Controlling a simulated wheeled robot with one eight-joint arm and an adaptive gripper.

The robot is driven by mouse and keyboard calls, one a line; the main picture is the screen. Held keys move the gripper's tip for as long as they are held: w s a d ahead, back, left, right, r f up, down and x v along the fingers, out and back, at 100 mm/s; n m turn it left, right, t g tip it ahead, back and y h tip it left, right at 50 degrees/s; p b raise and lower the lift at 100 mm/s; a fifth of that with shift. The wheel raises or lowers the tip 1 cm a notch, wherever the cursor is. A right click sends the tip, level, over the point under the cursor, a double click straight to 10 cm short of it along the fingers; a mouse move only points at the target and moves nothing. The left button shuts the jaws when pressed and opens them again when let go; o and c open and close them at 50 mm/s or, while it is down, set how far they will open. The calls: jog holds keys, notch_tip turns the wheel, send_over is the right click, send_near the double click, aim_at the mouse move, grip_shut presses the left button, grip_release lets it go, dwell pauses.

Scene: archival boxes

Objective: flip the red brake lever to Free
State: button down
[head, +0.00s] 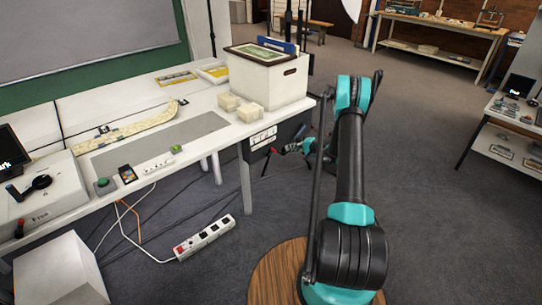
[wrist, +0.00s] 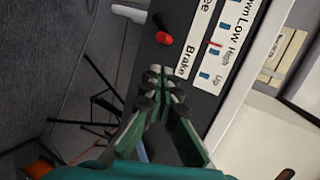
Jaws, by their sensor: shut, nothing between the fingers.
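The red brake lever (wrist: 164,38) sits on a dark panel (wrist: 200,101) in the wrist view. Its red tip is toward the word Brake and away from the partly cut-off word ending in "ee". My gripper (wrist: 161,76) is shut and empty, with its fingertips just below the lever in the picture and apart from it. The depth between them is hard to judge. In the head view my gripper (head: 303,146) is beside the dark panel (head: 283,128) under the table end.
A white label strip (wrist: 228,48) marked Down, Low, High and Up runs along the panel. A white archival box (head: 262,85) stands on the table (head: 210,100) above. A power strip (head: 205,237) and cables lie on the floor. Carpet to the right is clear.

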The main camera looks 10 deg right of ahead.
jog(key=shift+w+a+f, duration=0.45)
jog(key=shift+a+f, duration=0.2)
jog(key=shift+a, duration=1)
jog(key=shift+w+a+f, duration=0.4)
jog(key=shift+a+f, duration=0.25)
jog(key=shift+a, duration=0.95)
jog(key=shift+w+a+f, duration=0.45)
jog(key=shift+a+f, duration=0.2)
jog(key=shift+a, duration=1)
jog(key=s+d, duration=0.4)
jog(key=d, duration=0.1)
jog(key=shift+s+d, duration=0.25)
jog(key=shift+d, duration=0.1)
